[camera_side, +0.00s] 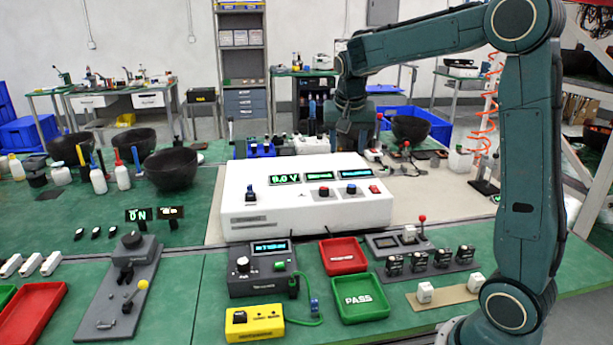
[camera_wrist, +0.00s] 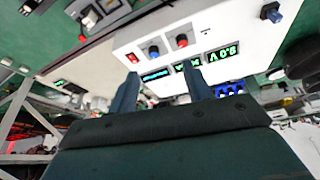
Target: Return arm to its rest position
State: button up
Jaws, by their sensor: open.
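My arm is dark green and arches from its base at the front right over to the back of the bench. My gripper (camera_wrist: 160,88) is open in the wrist view, with its two fingers apart and nothing between them. In the side view the gripper (camera_side: 345,138) points down behind the white power supply box (camera_side: 300,215), and its fingertips are partly hidden. The box has lit green displays, one reading 0.0 V, and red and blue knobs. It also shows upside down in the wrist view (camera_wrist: 215,30).
In front of the box are a grey tester (camera_side: 262,268), a yellow box (camera_side: 254,323), a red tray (camera_side: 343,256), a green PASS tray (camera_side: 359,299) and a row of sockets (camera_side: 425,262). Black bowls (camera_side: 171,169) and bottles stand at left. The air above the bench is mostly clear.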

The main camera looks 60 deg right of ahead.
jog(key=s+a+n+t+y, duration=0.3)
jog(key=s+a+n, duration=0.8)
jog(key=s+a, duration=0.9)
jog(key=shift+s+f+y, duration=0.3)
jog(key=shift+s+y, duration=0.1)
jog(key=shift+s, duration=0.75)
